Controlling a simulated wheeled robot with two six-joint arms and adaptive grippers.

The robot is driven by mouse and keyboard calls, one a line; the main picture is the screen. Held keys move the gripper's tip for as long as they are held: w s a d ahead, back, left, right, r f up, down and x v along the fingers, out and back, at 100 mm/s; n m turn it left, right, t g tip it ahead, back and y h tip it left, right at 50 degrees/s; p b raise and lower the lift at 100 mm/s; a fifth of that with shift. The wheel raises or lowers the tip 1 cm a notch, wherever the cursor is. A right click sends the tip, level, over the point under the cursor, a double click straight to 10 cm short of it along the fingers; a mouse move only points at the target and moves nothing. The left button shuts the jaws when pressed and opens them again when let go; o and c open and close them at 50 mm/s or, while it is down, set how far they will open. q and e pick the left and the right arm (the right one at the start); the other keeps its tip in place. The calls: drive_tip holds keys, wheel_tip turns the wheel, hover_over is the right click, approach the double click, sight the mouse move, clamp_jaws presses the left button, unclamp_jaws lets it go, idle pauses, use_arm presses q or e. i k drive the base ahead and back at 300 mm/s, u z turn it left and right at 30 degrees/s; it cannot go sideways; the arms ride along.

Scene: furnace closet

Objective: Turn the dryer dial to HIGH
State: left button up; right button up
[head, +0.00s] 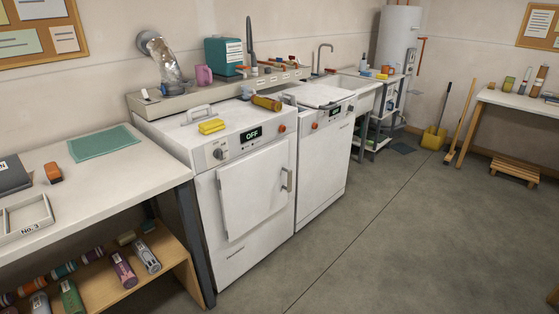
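The dryer (255,240) is the nearer white machine, with a silver vent hose (167,62) behind it. Its dark dial (219,153) sits at the left of the front control panel. The display (251,135) to its right reads OFF, and an orange-red button (282,128) is at the panel's right end. The dial's pointer and markings are too small to read. The dryer door (252,190) is shut. Neither of my grippers is in view.
A yellow sponge (211,126) and an amber bottle (266,103) lie on the dryer's top. A second white machine (325,165) stands to its right. A white worktable (110,165) stands close on the left. The grey floor (390,240) in front is clear.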

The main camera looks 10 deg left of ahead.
sight(218, 153)
drive_tip(key=z, duration=0.65)
drive_tip(key=i, duration=0.8)
drive_tip(key=z, duration=0.3)
drive_tip(key=i, duration=1.1)
drive_tip(key=u, duration=0.75)
drive_tip(key=i, duration=0.75)
drive_tip(key=u, duration=0.9)
